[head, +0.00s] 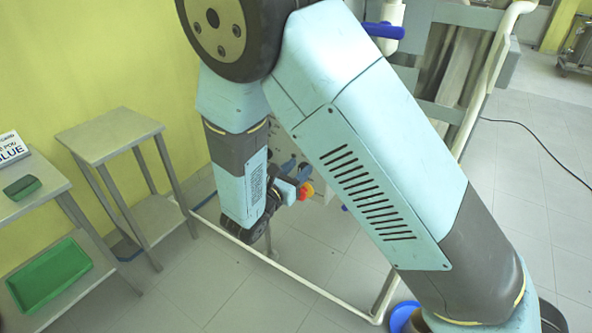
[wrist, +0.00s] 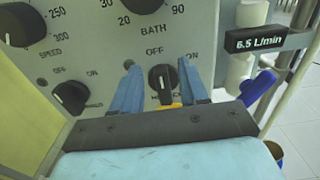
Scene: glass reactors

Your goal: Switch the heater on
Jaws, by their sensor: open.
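In the wrist view the black heater knob (wrist: 163,82) sits on the grey control panel (wrist: 100,40), under the words OFF and ON. Its ridge stands about upright, toward OFF. The label below it is mostly hidden by my gripper. My gripper (wrist: 158,68) is open, with one blue finger on each side of the knob. I cannot tell whether the fingers touch it. In the head view my gripper (head: 287,188) is small and partly hidden behind my arm, beside a red and orange part on the panel.
A speed dial (wrist: 22,24), another switch knob (wrist: 70,97) and the BATH dial (wrist: 143,4) are on the same panel. A 6.5 L/min display (wrist: 255,39) and a blue handle (wrist: 258,87) are at right. A metal side table (head: 108,136) stands by the wall.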

